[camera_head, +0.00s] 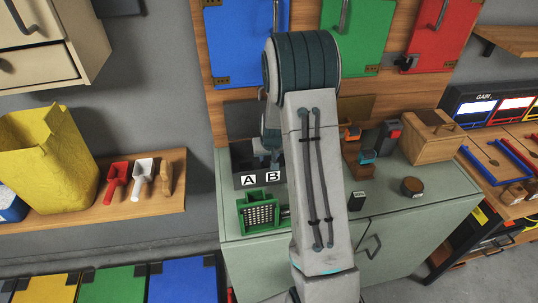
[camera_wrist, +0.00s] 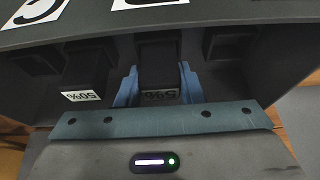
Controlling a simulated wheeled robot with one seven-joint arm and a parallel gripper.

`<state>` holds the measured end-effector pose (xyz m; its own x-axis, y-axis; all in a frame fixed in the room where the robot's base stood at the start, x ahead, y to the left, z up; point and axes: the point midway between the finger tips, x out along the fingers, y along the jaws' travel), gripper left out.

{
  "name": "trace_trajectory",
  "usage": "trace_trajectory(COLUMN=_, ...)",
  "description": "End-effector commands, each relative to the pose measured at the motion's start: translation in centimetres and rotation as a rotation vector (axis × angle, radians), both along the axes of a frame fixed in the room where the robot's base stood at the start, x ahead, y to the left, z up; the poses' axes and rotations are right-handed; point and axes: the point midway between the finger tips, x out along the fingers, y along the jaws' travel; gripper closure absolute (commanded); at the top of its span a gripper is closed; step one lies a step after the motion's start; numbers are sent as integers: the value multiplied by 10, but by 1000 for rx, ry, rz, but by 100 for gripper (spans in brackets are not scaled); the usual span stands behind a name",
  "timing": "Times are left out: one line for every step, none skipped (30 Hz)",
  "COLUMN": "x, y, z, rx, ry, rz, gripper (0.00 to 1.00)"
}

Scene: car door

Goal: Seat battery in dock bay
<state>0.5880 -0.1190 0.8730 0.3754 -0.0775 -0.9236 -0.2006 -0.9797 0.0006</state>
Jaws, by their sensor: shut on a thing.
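The dark dock (camera_head: 245,179) with white A and B labels stands at the cabinet's left end. In the wrist view the dock (camera_wrist: 285,65) fills the upper part, its labels cut off or upside down. My gripper (camera_wrist: 158,88) is shut with its blue fingers on either side of a dark battery (camera_wrist: 158,56). The battery's white label is mostly hidden. It lies at the dock's bay area; I cannot tell how deep it sits. A second battery (camera_wrist: 84,75) labelled 50% is in the dock to the left. In the head view my arm hides much of the dock's right side.
A green crate (camera_head: 259,212) stands in front of the dock. A small black block with a white label (camera_head: 357,201) and a round brown object (camera_head: 412,187) lie on the cabinet top (camera_head: 385,205). A wooden box (camera_head: 430,137) stands at the back right.

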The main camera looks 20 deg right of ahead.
Motion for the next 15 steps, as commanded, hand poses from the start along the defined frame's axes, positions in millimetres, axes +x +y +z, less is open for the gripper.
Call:
trace_trajectory(x=0, y=0, z=0, rx=0, ry=0, rz=0, gripper=99)
trace_trajectory(x=0, y=0, z=-1, rx=0, ry=0, rz=0, gripper=99)
trace_trajectory(x=0, y=0, z=-3, rx=0, ry=0, rz=0, gripper=99)
trace_trajectory(x=0, y=0, z=-4, rx=0, ry=0, rz=1, gripper=99)
trace_trajectory(x=0, y=0, z=-5, rx=-1, ry=-1, rz=1, gripper=99)
trace_trajectory(x=0, y=0, z=-6, rx=-1, ry=-1, rz=1, gripper=99)
trace_trajectory(x=0, y=0, z=-4, rx=0, ry=0, rz=1, gripper=58)
trace_trajectory(x=0, y=0, z=-4, rx=0, ry=0, rz=1, gripper=49)
trace_trajectory(x=0, y=0, z=-4, rx=0, ry=0, rz=1, gripper=44)
trace_trajectory(x=0, y=0, z=-4, rx=0, ry=0, rz=1, gripper=44)
trace_trajectory(x=0, y=0, z=-4, rx=0, ry=0, rz=1, gripper=44)
trace_trajectory(x=0, y=0, z=-4, rx=0, ry=0, rz=1, gripper=44)
trace_trajectory(x=0, y=0, z=-4, rx=0, ry=0, rz=1, gripper=44)
trace_trajectory(x=0, y=0, z=-4, rx=0, ry=0, rz=1, gripper=44)
trace_trajectory(x=0, y=0, z=-4, rx=0, ry=0, rz=1, gripper=44)
